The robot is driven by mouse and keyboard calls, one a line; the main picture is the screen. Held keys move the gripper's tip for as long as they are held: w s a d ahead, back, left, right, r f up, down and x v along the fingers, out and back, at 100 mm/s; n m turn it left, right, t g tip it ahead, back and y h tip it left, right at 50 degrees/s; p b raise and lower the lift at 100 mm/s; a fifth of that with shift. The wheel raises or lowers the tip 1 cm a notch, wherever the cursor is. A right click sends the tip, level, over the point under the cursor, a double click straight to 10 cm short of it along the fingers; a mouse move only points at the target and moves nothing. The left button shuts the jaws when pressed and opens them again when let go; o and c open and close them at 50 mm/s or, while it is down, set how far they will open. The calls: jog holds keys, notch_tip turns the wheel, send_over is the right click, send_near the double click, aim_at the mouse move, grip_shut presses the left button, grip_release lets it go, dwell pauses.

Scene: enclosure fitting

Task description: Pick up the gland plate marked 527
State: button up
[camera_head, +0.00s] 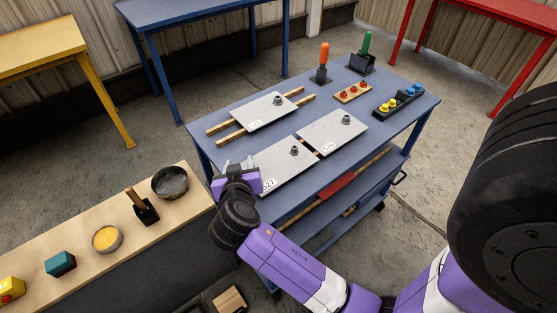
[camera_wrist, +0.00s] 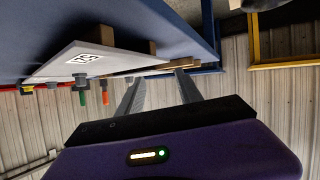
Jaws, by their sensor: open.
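The gland plate marked 527 (camera_head: 278,171) is a flat light-grey sheet with a dark round fitting, at the front of the blue table. Its label is at its near left corner, close to my purple gripper (camera_head: 234,166). My gripper is at the plate's left end, open and partly hiding the table there. In the wrist view, the picture is upside down; the open fingers (camera_wrist: 160,78) show empty, with a labelled plate (camera_wrist: 70,60) to their left. That label is too slanted to read surely. I cannot tell whether the fingers touch anything.
A plate marked 526 (camera_head: 331,131) lies right of 527. Another plate (camera_head: 262,111) rests on wooden strips behind. Orange (camera_head: 324,54) and green (camera_head: 366,43) handled tools, a block with red knobs (camera_head: 352,92) and a black tray (camera_head: 398,101) stand farther back. A wooden bench (camera_head: 170,235) is at left.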

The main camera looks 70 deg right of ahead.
aim_at(293, 149)
jog(key=s+d+m+g, duration=0.1)
jog(key=s+m+g, duration=0.1)
jog(key=s+m, duration=0.1)
jog(key=s+d+r+m+g+h, duration=0.1)
jog(key=s+m+g, duration=0.1)
jog(key=s+g, duration=0.1)
jog(key=s+d+m+g, duration=0.1)
jog(key=s+m+g, duration=0.2)
jog(key=shift+s+d+r+m+h, duration=0.1)
jog(key=shift+d+r+m+h, duration=0.2)
jog(key=shift+d+r, duration=0.1)
jog(key=p+x, duration=0.1)
jog(key=x, duration=0.3)
jog(key=p+x, duration=0.1)
jog(key=x, duration=0.1)
jog(key=shift+s+d+r+p, duration=0.2)
jog(key=shift+s+d+p, duration=0.15)
jog(key=shift+s, duration=0.1)
jog(key=shift+d+f, duration=0.25)
jog(key=shift+d, duration=0.1)
grip_shut()
